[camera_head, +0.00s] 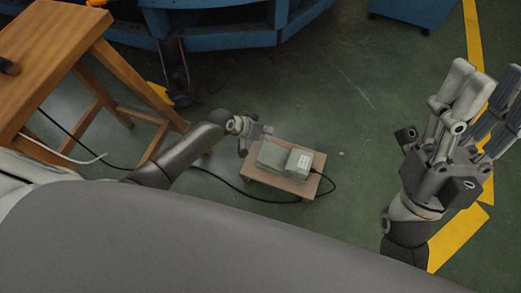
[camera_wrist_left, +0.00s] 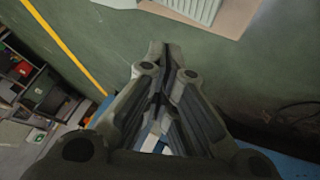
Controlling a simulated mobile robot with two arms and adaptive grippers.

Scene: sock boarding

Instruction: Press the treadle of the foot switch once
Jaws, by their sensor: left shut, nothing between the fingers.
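The foot switch (camera_head: 272,157) is a pale grey-green box with a ribbed treadle and a lighter block (camera_head: 299,163) at its right end. It sits on a low wooden board (camera_head: 285,184) on the floor. Its ribbed top also shows at the upper edge of the left wrist view (camera_wrist_left: 196,8), partly cut off. My left gripper (camera_head: 253,135) is just left of and behind the switch in the head view; I cannot tell whether it touches. In the left wrist view its fingers (camera_wrist_left: 166,52) are together and empty. My right gripper (camera_head: 478,95) is raised at the right, away from the switch.
A wooden stool or table (camera_head: 60,60) stands at the upper left. Blue machinery (camera_head: 230,25) runs along the back. A black cable (camera_head: 235,187) runs over the floor to the board. Yellow tape (camera_head: 458,235) marks the floor at right.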

